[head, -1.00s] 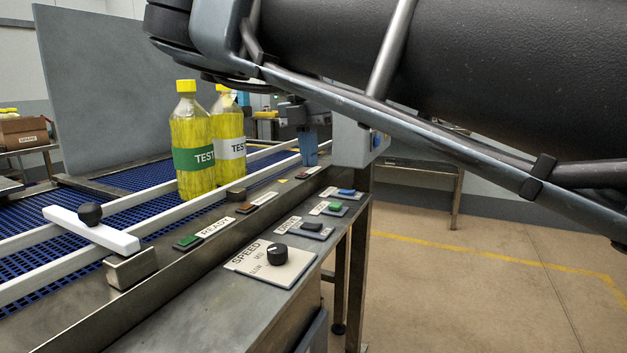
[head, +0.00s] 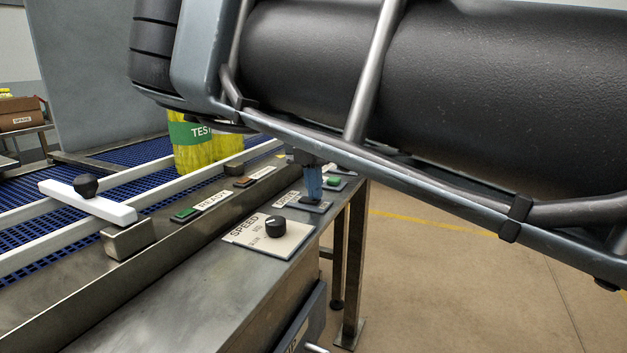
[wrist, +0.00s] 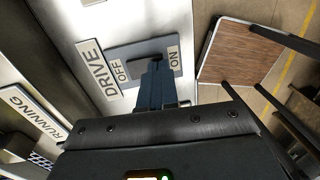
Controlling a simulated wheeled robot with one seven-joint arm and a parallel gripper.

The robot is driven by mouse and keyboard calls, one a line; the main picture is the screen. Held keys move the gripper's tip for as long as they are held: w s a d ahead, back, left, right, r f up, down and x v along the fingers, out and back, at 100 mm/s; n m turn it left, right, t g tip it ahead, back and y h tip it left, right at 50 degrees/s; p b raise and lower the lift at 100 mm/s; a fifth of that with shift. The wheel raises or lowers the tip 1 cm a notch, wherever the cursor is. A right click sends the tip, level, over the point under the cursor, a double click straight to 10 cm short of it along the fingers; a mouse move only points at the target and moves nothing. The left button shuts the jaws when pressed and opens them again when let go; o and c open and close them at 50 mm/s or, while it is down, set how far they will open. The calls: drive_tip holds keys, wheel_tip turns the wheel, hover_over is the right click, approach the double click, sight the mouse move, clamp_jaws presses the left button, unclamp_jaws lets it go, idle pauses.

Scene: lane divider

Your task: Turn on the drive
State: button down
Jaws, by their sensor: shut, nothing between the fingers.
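The drive switch (head: 312,206) is a dark rocker on a grey plate on the console's sloped metal top. In the wrist view its plate (wrist: 128,54) carries a DRIVE label (wrist: 97,70), with OFF on its left side and ON on its right. My gripper (head: 313,196) is shut and empty, its blue fingers pointing down at the switch. In the wrist view the fingertips (wrist: 156,68) are over the plate near the ON side. They cover much of the rocker, so its tilt and whether they touch it cannot be told.
The speed knob (head: 276,226) sits nearer on the console, and a green button (head: 334,182) just beyond the switch. A READY label (head: 211,200) is on the rail. My arm hides much of the upper right.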

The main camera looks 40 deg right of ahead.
drive_tip(key=shift+f, duration=0.2)
idle(0.3)
drive_tip(key=shift+w+a+r+p, duration=0.2)
drive_tip(key=shift+w+a+p, duration=0.05)
drive_tip(key=shift+w+p, duration=0.4)
drive_tip(key=shift+r, duration=0.1)
wheel_tip(320, 180, up, 14)
drive_tip(key=s+p, duration=0.1)
drive_tip(key=p, duration=0.2)
drive_tip(key=shift+s+d, duration=0.25)
idle(0.5)
